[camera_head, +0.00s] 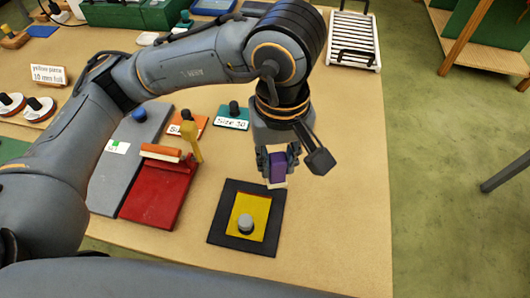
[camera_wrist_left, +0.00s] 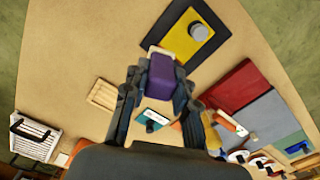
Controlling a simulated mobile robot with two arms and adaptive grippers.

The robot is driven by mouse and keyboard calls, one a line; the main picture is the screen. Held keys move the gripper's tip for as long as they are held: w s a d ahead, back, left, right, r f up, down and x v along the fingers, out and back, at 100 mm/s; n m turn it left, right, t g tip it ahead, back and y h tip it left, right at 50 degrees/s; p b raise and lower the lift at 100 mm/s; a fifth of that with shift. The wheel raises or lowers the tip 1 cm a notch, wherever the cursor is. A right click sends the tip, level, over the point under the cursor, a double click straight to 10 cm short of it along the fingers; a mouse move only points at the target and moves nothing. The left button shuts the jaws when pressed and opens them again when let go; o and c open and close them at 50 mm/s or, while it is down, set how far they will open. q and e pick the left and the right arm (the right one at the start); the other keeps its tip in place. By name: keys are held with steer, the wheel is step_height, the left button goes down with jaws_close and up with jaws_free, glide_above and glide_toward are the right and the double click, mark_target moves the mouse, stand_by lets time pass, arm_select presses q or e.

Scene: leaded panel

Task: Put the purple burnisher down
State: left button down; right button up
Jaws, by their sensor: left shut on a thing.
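The purple burnisher (camera_head: 277,170) is a purple block with a pale lower edge. My left gripper (camera_head: 278,158) points down and is shut on it, above the table just beyond the black frame (camera_head: 217,228). In the left wrist view the burnisher (camera_wrist_left: 161,76) sits between the fingers (camera_wrist_left: 158,92). The gap beneath it is hard to judge. The black frame holds a yellow pane (camera_head: 262,207) with a grey knob (camera_head: 245,224) on it. My right gripper is not in view.
A red board (camera_head: 150,205) with a yellow upright piece and a grey board (camera_head: 107,190) lie left. Orange and teal size plates (camera_head: 233,116) lie beyond. A slatted wooden piece (camera_wrist_left: 103,95) and white rack (camera_head: 350,40) are farther off. Bare table (camera_head: 345,200) lies right.

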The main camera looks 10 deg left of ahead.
arm_select(q)
steer(key=w+a+f+p, duration=0.1)
steer(key=w+f, duration=0.3)
steer(key=w+a+f+p, duration=0.2)
steer(key=w+f, duration=0.2)
steer(key=w+a+f+p, duration=0.2)
steer(key=w+f, duration=0.2)
steer(key=shift+w+a+f, duration=0.1)
steer(key=shift+w+f, duration=0.15)
steer(key=shift+f, duration=0.15)
steer(key=shift+f, duration=0.2)
steer(key=c, duration=1.5)
jaws_free()
steer(key=o, duration=0.4)
steer(key=shift+o, duration=0.2)
